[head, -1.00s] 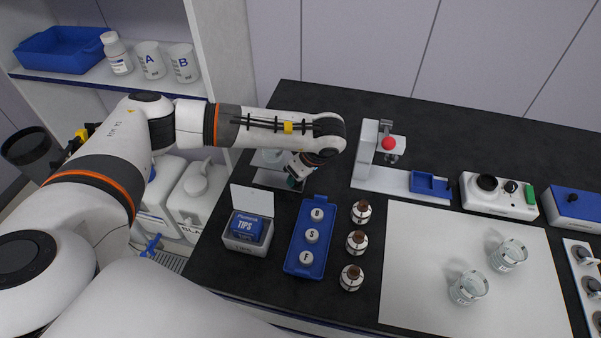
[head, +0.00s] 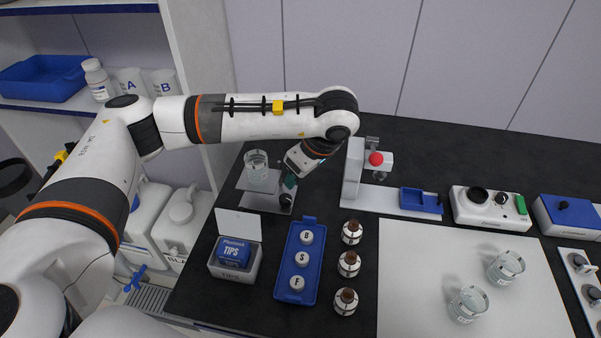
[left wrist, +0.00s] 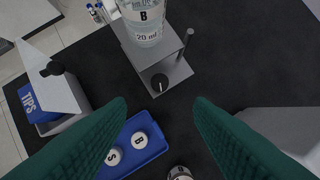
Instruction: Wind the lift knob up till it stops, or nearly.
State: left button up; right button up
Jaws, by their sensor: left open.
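The lift is a small grey stand (head: 258,200) at the back left of the bench. A glass beaker (head: 257,168), marked B and 20 ml in the left wrist view (left wrist: 146,22), stands on its platform. The black lift knob (head: 285,200) sits on the stand's front right; in the left wrist view the knob (left wrist: 158,82) has a white pointer line. My left gripper (left wrist: 160,105) is open, its green fingers apart on either side of the picture, with the knob in line with the gap and not gripped. Its fingers (head: 290,182) are partly hidden in the head view. My right gripper is not in view.
A tips box (head: 235,255) with raised lid and a blue tray (head: 298,268) of lidded pots stand in front of the lift. Several brown-capped bottles (head: 349,264) stand to the tray's right. A white stand with a red knob (head: 376,158) is close to my left wrist's right.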

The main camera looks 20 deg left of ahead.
pick_arm(q)
jog(key=shift+w, duration=0.15)
jog(key=shift+c, duration=0.6)
jog(key=n+g+h, duration=0.1)
jog(key=n+g, duration=0.4)
jog(key=n, duration=0.7)
send_near(287, 197)
notch_tip(287, 197, up, 4)
jog(key=w, duration=0.1)
jog(key=s+f+p, duration=0.1)
jog(key=f, duration=0.2)
jog(key=s+a+f+n+p, duration=0.1)
jog(key=f+p, duration=0.1)
jog(key=f, duration=0.2)
jog(key=s+a+f+n+p, duration=0.1)
jog(key=f, duration=0.2)
jog(key=shift+f+g+h+p, duration=0.3)
jog(key=shift+h+p, duration=0.05)
jog(key=shift+h, duration=0.05)
jog(key=shift+s+a+f, duration=0.15)
jog(key=shift+f, duration=0.35)
